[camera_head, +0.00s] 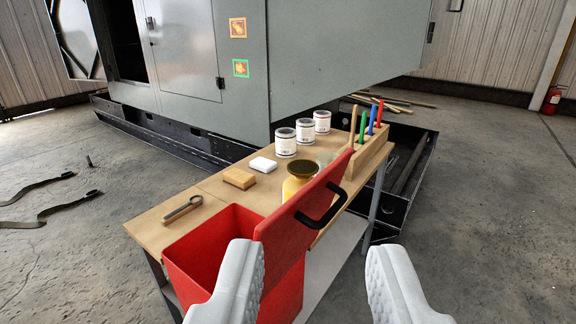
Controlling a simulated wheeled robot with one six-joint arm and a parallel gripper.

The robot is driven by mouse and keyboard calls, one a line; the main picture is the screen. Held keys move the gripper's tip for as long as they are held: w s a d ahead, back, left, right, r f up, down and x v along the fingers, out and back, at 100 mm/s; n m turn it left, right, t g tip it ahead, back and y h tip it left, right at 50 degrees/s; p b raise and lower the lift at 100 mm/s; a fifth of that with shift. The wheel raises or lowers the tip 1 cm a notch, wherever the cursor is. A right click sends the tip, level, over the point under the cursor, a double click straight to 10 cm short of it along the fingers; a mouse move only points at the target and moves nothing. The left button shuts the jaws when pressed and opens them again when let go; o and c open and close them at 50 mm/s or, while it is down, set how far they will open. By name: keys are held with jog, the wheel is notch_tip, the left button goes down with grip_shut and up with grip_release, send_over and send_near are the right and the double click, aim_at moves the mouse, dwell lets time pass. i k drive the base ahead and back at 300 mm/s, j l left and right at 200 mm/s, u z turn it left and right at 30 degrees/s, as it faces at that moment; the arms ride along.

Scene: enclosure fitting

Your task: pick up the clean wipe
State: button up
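A small white folded pad, which looks like the clean wipe (263,164), lies flat on the wooden bench top, behind a tan block. My gripper (316,250) shows at the bottom of the view with its two pale ridged fingers wide apart. It is open, with nothing held between the fingers. The white pad lies beyond the fingertips, up and to the left of the gap between them. Nothing covers the pad.
On the bench (160,233) are a tan block (239,178), a metal tool (183,208), three white cans (285,142), a yellow jar (298,181) and a wooden rack (371,157) with coloured handles. A red bin (205,250) with its lid (312,215) raised stands in front. A large grey enclosure (330,50) rises behind.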

aim_at(265, 166)
jog(key=i+l, duration=0.3)
jog(key=i, duration=0.2)
jog(key=i+l+z, duration=0.1)
jog(key=i+l, duration=0.2)
jog(key=i, duration=0.2)
jog(key=i+l, duration=0.25)
jog(key=i, duration=0.3)
jog(key=i+l, duration=0.25)
jog(key=i, duration=0.25)
jog(key=z, duration=0.05)
